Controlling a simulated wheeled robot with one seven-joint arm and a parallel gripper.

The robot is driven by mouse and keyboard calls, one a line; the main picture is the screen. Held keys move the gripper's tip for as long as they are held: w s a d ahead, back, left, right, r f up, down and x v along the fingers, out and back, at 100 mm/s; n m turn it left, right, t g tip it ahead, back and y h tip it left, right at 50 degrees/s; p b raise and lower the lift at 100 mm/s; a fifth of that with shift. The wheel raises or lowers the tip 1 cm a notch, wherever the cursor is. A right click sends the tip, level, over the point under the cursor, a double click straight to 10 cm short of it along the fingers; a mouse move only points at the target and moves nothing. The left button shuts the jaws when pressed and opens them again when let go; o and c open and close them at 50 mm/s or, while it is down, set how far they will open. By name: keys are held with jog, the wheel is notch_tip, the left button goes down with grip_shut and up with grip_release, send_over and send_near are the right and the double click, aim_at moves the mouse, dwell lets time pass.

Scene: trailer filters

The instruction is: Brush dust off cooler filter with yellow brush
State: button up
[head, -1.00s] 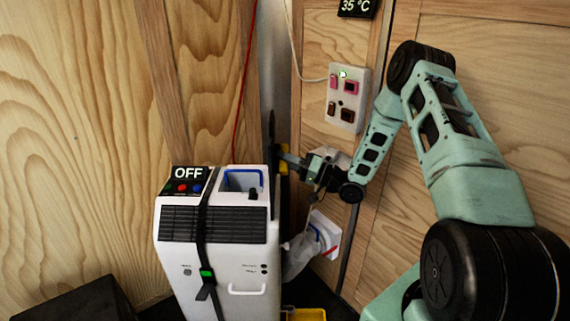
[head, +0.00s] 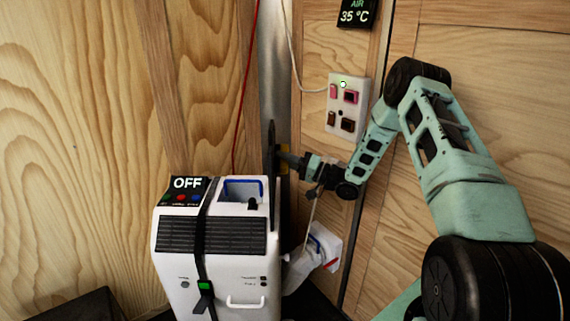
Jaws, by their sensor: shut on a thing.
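The white cooler (head: 215,262) stands upright in the corner, with a black strap (head: 204,235) around it and a panel reading OFF (head: 187,184). A thin dark upright piece (head: 272,165), seen nearly edge-on, rises at its right rear; I cannot tell surely if it is the filter. My gripper (head: 289,160) is right of this piece, pointing left at it. A small yellow part (head: 285,157), apparently the yellow brush, shows at the fingertips, and my gripper is shut on it. Whether the brush touches the dark piece is unclear. Dust is too small to see.
A white switch panel (head: 347,105) with a lit green lamp is on the right wall, under a display reading 35 °C (head: 356,15). A white bag-like thing (head: 313,250) is right of the cooler. A dark box (head: 72,306) lies at lower left. A red cord (head: 245,90) hangs behind.

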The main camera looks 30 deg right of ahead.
jog(key=shift+w+d+b, duration=0.25)
jog(key=shift+w+d, duration=0.1)
jog(key=shift+w, duration=0.2)
jog(key=shift+w+d+b, duration=0.25)
jog(key=shift+w+d, duration=0.05)
jog(key=shift+w, duration=0.2)
jog(key=shift+w+d+r, duration=0.15)
jog(key=shift+w+d, duration=0.05)
jog(key=shift+w, duration=0.1)
jog(key=shift+d, duration=0.15)
